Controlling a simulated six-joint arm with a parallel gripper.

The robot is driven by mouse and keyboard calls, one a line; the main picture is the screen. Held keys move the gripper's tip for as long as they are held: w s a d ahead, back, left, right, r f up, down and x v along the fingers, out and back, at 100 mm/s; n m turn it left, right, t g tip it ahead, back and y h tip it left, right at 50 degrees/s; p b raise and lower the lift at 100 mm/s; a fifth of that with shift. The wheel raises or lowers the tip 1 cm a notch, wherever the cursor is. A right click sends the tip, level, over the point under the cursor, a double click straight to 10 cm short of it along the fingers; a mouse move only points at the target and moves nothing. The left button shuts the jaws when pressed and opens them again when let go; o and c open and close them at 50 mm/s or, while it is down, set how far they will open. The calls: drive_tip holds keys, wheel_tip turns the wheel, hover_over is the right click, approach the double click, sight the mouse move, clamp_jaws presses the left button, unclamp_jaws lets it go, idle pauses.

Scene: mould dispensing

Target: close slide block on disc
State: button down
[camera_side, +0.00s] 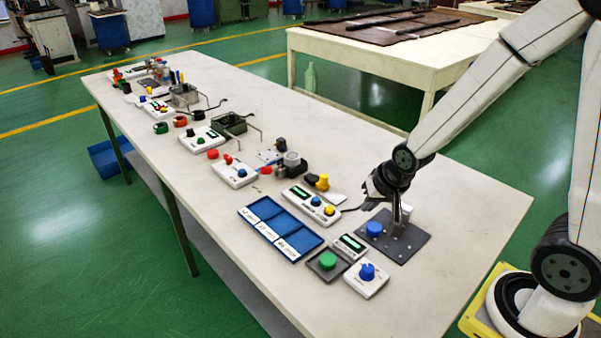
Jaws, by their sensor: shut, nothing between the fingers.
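A dark square plate (416,242) lies on the white table near its right end. A blue disc (374,229) sits on the left part of this plate. My gripper (398,226) points down over the plate, just right of the blue disc, with its fingers shut and empty. A small grey upright part (406,213) stands beside the fingers; it may be the slide block, but I cannot tell it clearly from the gripper. I cannot tell whether the fingers touch it.
Left of the plate are a small display box (349,246), a white box with a blue knob (367,278), a green button (327,260) and a blue compartment tray (281,228). A control box (312,206) and yellow knob (323,182) stand behind. The table's front right is clear.

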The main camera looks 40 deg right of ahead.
sight(325, 184)
drive_tip(key=w+d+f+m+t+h, duration=0.1)
drive_tip(key=w+d+f+m+t, duration=0.3)
drive_tip(key=m, duration=1)
drive_tip(key=w+d, duration=0.3)
drive_tip(key=w, duration=0.1)
drive_tip(key=shift+w+d+h, duration=0.25)
drive_tip(key=shift+w+h, duration=0.1)
drive_tip(key=shift+h, duration=0.05)
drive_tip(key=shift+w, duration=0.1)
drive_tip(key=x, duration=0.9)
drive_tip(key=shift+w+f, duration=0.15)
drive_tip(key=shift+w, duration=0.1)
drive_tip(key=shift+w+d, duration=0.25)
drive_tip(key=shift+w, duration=1)
drive_tip(key=shift+w+d, duration=0.2)
drive_tip(key=shift+w, duration=0.65)
